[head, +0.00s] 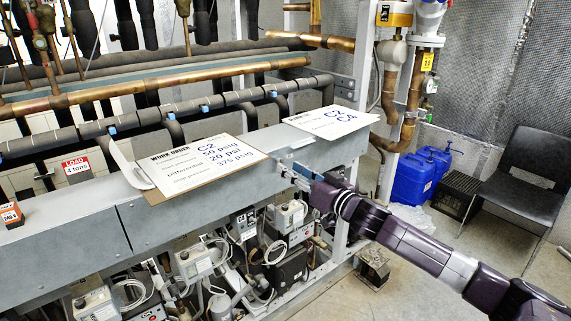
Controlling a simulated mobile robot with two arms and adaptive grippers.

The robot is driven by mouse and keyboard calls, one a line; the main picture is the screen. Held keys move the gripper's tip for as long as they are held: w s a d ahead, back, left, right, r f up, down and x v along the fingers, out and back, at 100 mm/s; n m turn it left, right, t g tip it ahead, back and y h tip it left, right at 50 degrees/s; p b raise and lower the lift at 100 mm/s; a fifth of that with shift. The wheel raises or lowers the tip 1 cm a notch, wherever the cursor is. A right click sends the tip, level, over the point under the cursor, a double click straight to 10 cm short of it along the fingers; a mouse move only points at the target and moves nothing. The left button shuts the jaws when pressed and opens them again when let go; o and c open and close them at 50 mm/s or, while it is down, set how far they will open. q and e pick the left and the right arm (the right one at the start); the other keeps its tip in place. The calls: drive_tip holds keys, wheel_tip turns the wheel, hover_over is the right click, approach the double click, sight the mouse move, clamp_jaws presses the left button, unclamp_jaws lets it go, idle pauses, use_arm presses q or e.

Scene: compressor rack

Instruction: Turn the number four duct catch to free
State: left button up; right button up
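The long grey duct (75,246) runs from the lower left to the middle right of the head view, with its lid on top and a panel seam on its front face. My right gripper (288,172) reaches in from the right, with its fingertips at the front face of the duct near its right part. Small pale blue and grey pieces show at the fingertips. I cannot tell a catch from the fingers there, nor whether the gripper is open, shut or touching. No number four marking is readable. My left gripper is not in view.
A work order card (195,165) and a second card (330,119) lie on the duct. Copper and black pipes run behind it. Compressors with wiring boxes (197,259) sit below. Blue jugs (412,180), a black crate (455,193) and a chair (520,175) stand right.

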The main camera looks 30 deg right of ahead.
sight(278, 158)
drive_tip(key=shift+w+a+p, duration=0.1)
drive_tip(key=shift+w+p, duration=0.35)
drive_tip(key=shift+w, duration=1.2)
drive_tip(key=shift+c, duration=0.3)
clamp_jaws()
